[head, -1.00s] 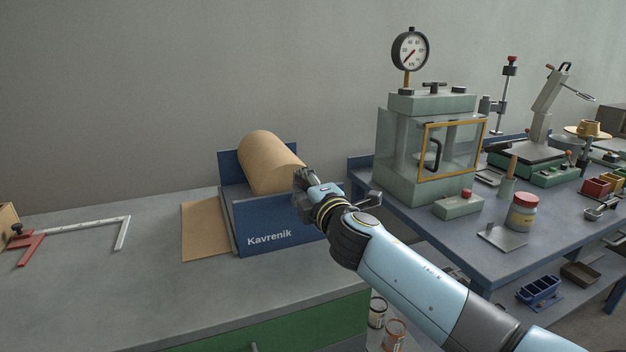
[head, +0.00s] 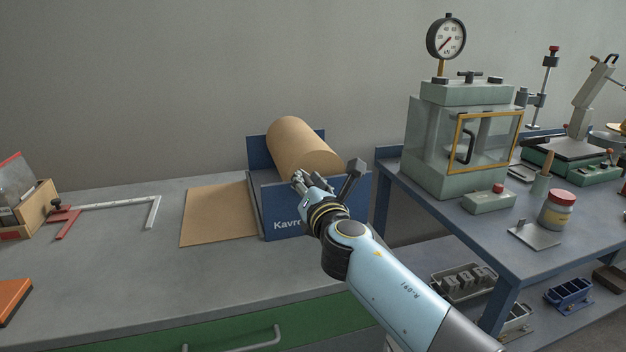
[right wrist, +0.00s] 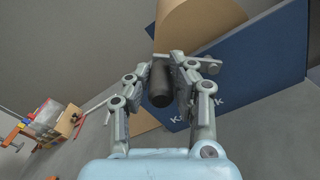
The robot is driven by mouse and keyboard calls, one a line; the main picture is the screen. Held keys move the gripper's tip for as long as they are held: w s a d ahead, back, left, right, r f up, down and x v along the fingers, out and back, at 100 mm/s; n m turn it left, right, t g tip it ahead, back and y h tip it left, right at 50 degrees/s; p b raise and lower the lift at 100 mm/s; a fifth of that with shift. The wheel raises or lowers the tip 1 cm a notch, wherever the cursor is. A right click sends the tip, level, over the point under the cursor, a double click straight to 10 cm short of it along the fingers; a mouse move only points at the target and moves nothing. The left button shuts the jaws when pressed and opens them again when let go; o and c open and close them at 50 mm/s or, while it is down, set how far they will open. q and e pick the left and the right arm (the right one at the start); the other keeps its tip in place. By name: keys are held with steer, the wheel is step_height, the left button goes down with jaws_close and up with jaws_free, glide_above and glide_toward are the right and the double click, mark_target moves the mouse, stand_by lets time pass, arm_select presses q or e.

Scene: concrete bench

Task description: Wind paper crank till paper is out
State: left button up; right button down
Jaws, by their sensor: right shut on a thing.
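A blue dispenser (head: 268,222) marked Kavrenik holds a brown paper roll (head: 298,143) on the bench. A flat brown sheet (head: 217,213) extends left from it over the bench top. My right gripper (head: 298,180) is at the dispenser's near side, just below the end of the roll. The right wrist view shows the gripper (right wrist: 160,80) shut on the crank's black handle (right wrist: 160,88), between its fingers. The dispenser wall (right wrist: 245,75) and roll (right wrist: 195,22) are behind it. My left gripper is not in view.
An orange object (head: 12,298) lies at the left edge. A separate blue table (head: 430,205) with a gauge press (head: 455,150) stands right.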

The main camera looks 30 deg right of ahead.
steer(key=shift+w+a+f+n+b, duration=0.1)
steer(key=shift+a+f+n+b, duration=0.25)
steer(key=shift+n, duration=0.5)
steer(key=shift+a+f+n+b, duration=0.1)
steer(key=shift+f+n, duration=0.45)
steer(key=shift+n, duration=0.25)
steer(key=shift+w+a+f+n+b, duration=0.1)
steer(key=shift+a+f+n+b, duration=0.25)
steer(key=shift+n, duration=0.5)
steer(key=shift+d+f, duration=0.1)
steer(key=shift+d, duration=0.05)
steer(key=c, duration=1.1)
jaws_free()
steer(key=shift+c, duration=0.2)
steer(key=v, duration=1.2)
steer(key=shift+s, duration=0.1)
